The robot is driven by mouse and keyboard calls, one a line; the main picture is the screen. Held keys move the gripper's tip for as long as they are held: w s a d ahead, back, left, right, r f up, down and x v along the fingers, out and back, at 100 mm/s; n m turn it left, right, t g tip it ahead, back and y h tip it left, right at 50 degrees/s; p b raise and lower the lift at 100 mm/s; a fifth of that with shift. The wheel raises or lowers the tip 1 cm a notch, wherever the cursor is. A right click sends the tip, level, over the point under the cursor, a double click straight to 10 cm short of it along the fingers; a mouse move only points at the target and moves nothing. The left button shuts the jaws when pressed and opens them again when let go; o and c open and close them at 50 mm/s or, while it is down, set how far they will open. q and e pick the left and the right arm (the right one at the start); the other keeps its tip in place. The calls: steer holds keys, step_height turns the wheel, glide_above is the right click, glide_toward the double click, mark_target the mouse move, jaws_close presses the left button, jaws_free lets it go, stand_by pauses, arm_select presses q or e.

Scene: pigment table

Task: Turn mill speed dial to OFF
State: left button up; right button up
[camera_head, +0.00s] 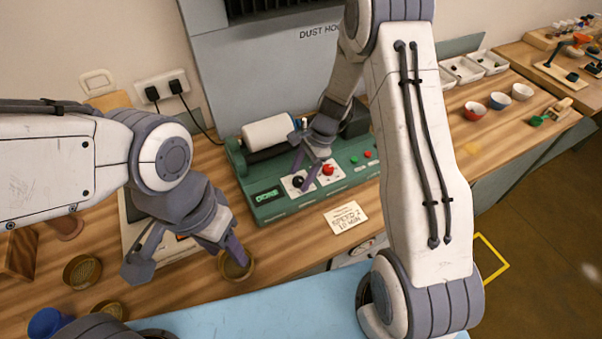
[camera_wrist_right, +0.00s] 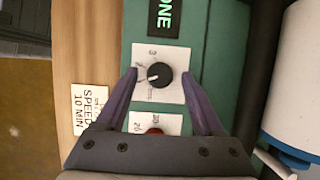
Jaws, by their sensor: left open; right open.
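The green mill (camera_head: 285,205) stands on the wooden table with a white roller on it. Its black dial (camera_head: 297,182) and red dial (camera_head: 328,170) sit on white plates. My right gripper (camera_head: 303,173) is open over the black dial. In the right wrist view the black dial (camera_wrist_right: 160,75) lies between the two spread fingertips, with a visible gap on each side. Its white pointer mark points left. The red dial (camera_wrist_right: 154,130) is partly hidden by the gripper body. My left gripper (camera_head: 188,264) is open and empty above the table at the left.
A paper card (camera_head: 346,217) reading speed and 10 min lies before the mill. A brass cup (camera_head: 235,266) is close to my left gripper's finger. A grey dust hood (camera_head: 265,75) rises behind the mill. Small bowls (camera_head: 475,110) stand on the right.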

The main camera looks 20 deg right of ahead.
jaws_close()
steer(key=shift+n, duration=0.3)
steer(key=n, duration=0.1)
steer(key=n+g, duration=0.1)
steer(key=n, duration=0.1)
steer(key=shift+w+n+g+h+p, duration=0.2)
steer(key=shift+n+g+h+p, duration=0.1)
steer(key=shift+h, duration=0.1)
steer(key=n+g+h, duration=0.1)
steer(key=n, duration=0.3)
steer(key=shift+w+a+n, duration=0.1)
steer(key=shift+a+n, duration=0.05)
steer(key=shift+n, duration=0.15)
jaws_free()
